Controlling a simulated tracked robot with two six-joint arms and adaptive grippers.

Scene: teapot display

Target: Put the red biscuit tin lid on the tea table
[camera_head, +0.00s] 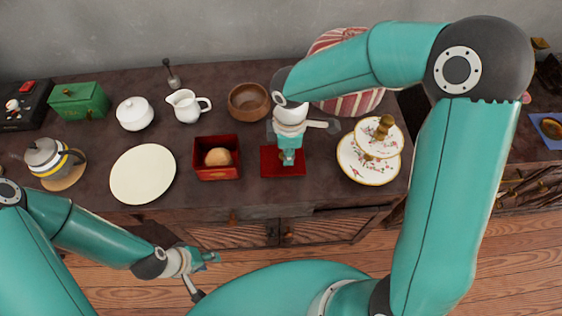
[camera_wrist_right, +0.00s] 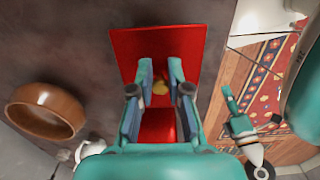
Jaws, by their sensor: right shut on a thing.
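The red biscuit tin lid (camera_head: 270,170) is a flat red square with a small gold knob (camera_wrist_right: 160,88). It is at the middle of the dark tea table (camera_head: 90,195), right of the open red tin (camera_head: 203,173). I cannot tell whether it rests on the table or hangs just above it. My right gripper (camera_head: 288,160) points down over the lid and is shut on its knob. The wrist view shows the lid (camera_wrist_right: 190,42) under both fingers. My left gripper (camera_head: 212,258) is off the table's front edge, away from the lid; its finger opening is unclear.
The tin holds a round biscuit (camera_head: 218,157). A wooden bowl (camera_head: 248,101) stands behind, a tiered cake stand (camera_head: 364,170) right, and a cream plate (camera_head: 143,174) left. A white jug (camera_head: 187,106), sugar bowl (camera_head: 134,114) and teapot (camera_head: 45,157) are farther left.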

